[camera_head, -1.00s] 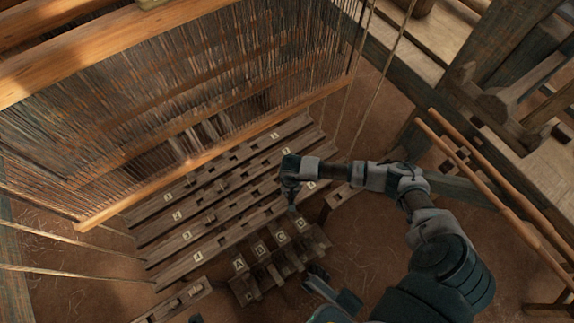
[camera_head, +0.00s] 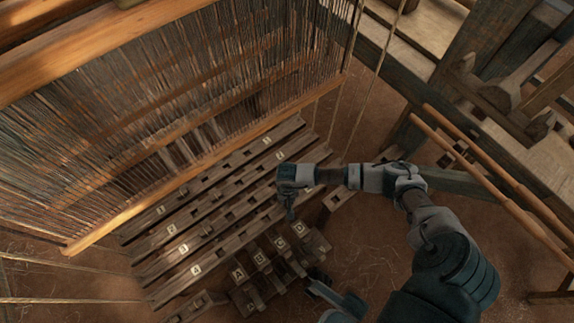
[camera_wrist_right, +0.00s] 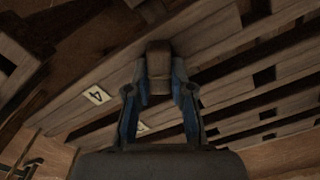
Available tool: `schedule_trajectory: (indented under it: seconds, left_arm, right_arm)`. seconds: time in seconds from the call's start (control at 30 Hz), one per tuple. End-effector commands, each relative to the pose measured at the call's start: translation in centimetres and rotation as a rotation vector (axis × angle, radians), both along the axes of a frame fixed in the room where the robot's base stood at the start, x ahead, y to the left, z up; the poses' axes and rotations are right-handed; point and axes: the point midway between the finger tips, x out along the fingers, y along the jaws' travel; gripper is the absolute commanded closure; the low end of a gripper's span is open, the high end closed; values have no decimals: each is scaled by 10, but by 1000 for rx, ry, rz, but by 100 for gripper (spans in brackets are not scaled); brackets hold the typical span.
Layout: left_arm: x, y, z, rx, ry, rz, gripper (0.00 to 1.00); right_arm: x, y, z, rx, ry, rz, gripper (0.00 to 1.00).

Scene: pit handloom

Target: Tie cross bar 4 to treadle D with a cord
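Cross bar 4, with its tag 4 (camera_head: 195,270), is the nearest of the numbered slotted bars; it also shows with a tag 4 in the right wrist view (camera_wrist_right: 97,96). The treadles stand in front; treadle D has its tag (camera_head: 299,228) at the right of the row. My right gripper (camera_head: 290,212) points down above the right part of bar 4, close to treadle D. In the right wrist view a brown block (camera_wrist_right: 158,65) shows between its fingertips; whether it is gripped is unclear. My left gripper (camera_head: 320,283) is low, beside the treadles.
Cross bars 1 to 3 lie behind bar 4, under the warp threads and a long wooden beam (camera_head: 215,160). Treadles A, B and C stand left of D. Long rails (camera_head: 490,180) and a wooden frame fill the right side. Bare earth floor lies between.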

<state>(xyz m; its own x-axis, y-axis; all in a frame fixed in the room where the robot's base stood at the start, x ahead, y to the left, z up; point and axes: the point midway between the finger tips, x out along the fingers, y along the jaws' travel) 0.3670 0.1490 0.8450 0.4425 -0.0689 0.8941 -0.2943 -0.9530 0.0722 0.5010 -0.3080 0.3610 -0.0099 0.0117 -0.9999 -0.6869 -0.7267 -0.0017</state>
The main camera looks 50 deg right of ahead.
Motion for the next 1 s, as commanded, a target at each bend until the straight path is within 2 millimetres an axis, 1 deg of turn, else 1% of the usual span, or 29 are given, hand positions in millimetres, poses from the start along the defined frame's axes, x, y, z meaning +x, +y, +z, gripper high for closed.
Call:
schedule_trajectory:
  seconds: [0.03,0.07,0.1,0.13,0.33,0.47,0.57,0.67,0.8,0.9,1.0]
  left_arm:
    - [0,0,0,-1,1,0,60]
    - [0,0,-1,0,2,0,60]
    - [0,0,-1,-1,4,1,60]
    - [0,0,-1,-1,5,0,60]
    - [0,0,-5,0,17,0,60]
    - [-3,1,-2,-4,7,2,60]
    - [-3,1,-1,-3,6,2,60]
    - [-3,1,-1,-2,6,1,60]
    - [-3,0,-1,-1,6,1,60]
    - [-3,0,-1,-1,6,1,60]
    - [-3,0,-1,0,5,1,60]
  right_arm:
    - [0,0,0,0,0,0,68]
    - [0,0,0,0,0,0,61]
    - [0,0,0,0,0,0,51]
    - [0,0,0,0,0,0,49]
    - [0,0,0,0,0,0,49]
    - [0,0,3,0,-1,0,49]
    - [1,-1,15,0,-3,1,49]
    - [1,-1,35,-1,-4,2,49]
    - [2,-2,68,0,-4,2,49]
    - [2,-2,88,0,-3,1,49]
    - [2,-2,104,1,-1,1,49]
